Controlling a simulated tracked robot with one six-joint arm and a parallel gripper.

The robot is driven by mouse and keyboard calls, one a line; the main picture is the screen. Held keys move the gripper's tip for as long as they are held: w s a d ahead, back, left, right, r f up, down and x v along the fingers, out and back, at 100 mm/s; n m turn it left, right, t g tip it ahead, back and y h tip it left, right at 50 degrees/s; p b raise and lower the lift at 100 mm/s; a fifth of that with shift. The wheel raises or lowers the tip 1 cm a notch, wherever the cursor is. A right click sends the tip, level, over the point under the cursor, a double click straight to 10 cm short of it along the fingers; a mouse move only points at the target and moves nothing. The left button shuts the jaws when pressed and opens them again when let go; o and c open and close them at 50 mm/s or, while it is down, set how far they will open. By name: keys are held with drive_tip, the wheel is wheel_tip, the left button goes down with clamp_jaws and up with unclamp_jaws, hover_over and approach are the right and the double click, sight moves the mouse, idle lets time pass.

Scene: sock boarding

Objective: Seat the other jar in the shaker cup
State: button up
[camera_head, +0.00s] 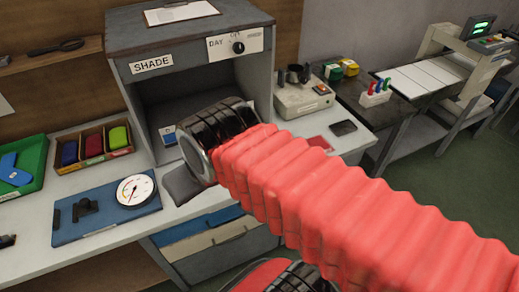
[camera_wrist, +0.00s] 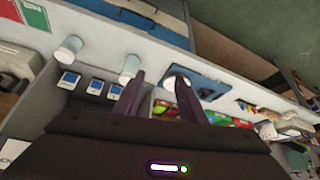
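Two small pale green jars with white tops stand on the bench in the wrist view, one at left (camera_wrist: 68,48) and one nearer the middle (camera_wrist: 130,68). My gripper (camera_wrist: 158,76) shows two dark fingers spread apart, with nothing visible held between them. In the head view my red-sleeved arm hides the gripper and jars. A cream bench device with a dark cup-like top (camera_head: 302,95) stands right of the shade booth; I cannot tell whether this is the shaker cup or what it contains.
The grey SHADE booth (camera_head: 150,42) stands on the bench. A blue board with a dial gauge (camera_head: 100,215), a bin of coloured items (camera_head: 92,146) and a green tray (camera_head: 38,158) are at left. Small blue-and-white cards (camera_wrist: 94,88) lie near the jars.

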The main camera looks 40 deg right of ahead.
drive_tip(key=shift+o, duration=0.8)
drive_tip(key=shift+w+d+m, duration=0.1)
drive_tip(key=shift+m, duration=0.2)
drive_tip(key=o, duration=0.6)
drive_tip(key=w+d+m, duration=0.4)
drive_tip(key=d+m, duration=0.1)
drive_tip(key=m, duration=0.5)
drive_tip(key=shift+w+d, duration=0.4)
drive_tip(key=w+d+f+m, duration=0.2)
drive_tip(key=d+m, duration=0.6)
drive_tip(key=m, duration=0.1)
drive_tip(key=w+d+f+m+g, duration=0.1)
drive_tip(key=w+d+f+m, duration=0.1)
drive_tip(key=d+m, duration=0.6)
drive_tip(key=w+d+f+m+h, duration=0.1)
drive_tip(key=w+d+f+m, duration=0.1)
drive_tip(key=d+m, duration=0.6)
drive_tip(key=m, duration=0.3)
drive_tip(key=shift+d+f+m, duration=0.2)
drive_tip(key=shift+f+m, duration=0.2)
drive_tip(key=shift+f, duration=0.1)
drive_tip(key=x, duration=0.7)
drive_tip(key=shift+w+d+f, duration=0.15)
drive_tip(key=shift+w+f, duration=0.1)
drive_tip(key=shift+f, duration=0.4)
